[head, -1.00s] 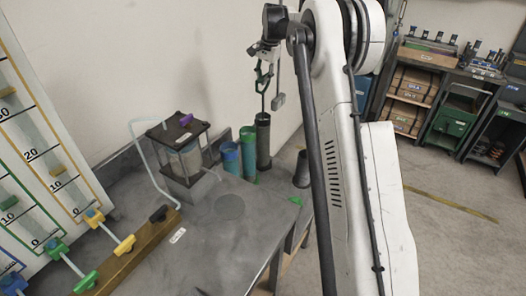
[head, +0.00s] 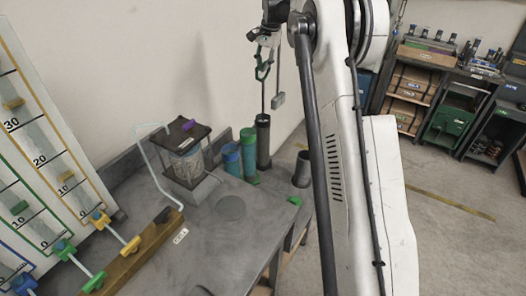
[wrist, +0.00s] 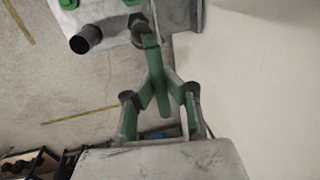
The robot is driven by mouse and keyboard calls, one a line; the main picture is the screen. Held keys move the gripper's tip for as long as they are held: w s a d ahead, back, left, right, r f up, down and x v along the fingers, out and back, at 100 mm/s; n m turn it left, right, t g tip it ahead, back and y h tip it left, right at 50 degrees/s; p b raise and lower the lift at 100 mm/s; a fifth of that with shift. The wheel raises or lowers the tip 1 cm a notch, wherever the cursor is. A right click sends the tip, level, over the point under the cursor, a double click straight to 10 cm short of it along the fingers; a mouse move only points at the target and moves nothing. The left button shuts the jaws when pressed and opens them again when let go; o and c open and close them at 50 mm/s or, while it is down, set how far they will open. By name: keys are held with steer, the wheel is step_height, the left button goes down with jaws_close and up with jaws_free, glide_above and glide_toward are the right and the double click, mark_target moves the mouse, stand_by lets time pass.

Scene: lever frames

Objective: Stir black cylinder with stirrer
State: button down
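The black cylinder (head: 263,142) stands upright at the back right of the grey bench, against the wall. My gripper (head: 262,76), with green fingers, is above it. The stirrer (head: 263,97) is a thin dark upright rod below the fingers, its lower end at or inside the cylinder's mouth; how deep is hidden. In the wrist view, the green fingers of my gripper (wrist: 156,80) come together in a V and appear shut on the stirrer's upper part. A dark ring, probably the cylinder's mouth, lies just beyond them.
A blue cylinder (head: 231,160) and a green cylinder (head: 249,155) stand left of the black one. A dark open cup (head: 302,169) stands to the right. A clear caged container (head: 187,160) and a lever frame (head: 130,252) are left. The bench middle is clear.

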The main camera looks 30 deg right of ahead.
steer(key=shift+r, duration=0.1)
steer(key=shift+r+p, duration=2.15)
steer(key=shift+r, duration=1.6)
steer(key=shift+r+p, duration=0.4)
steer(key=shift+r, duration=0.1)
steer(key=shift+r+p, duration=0.6)
steer(key=shift+r, duration=0.4)
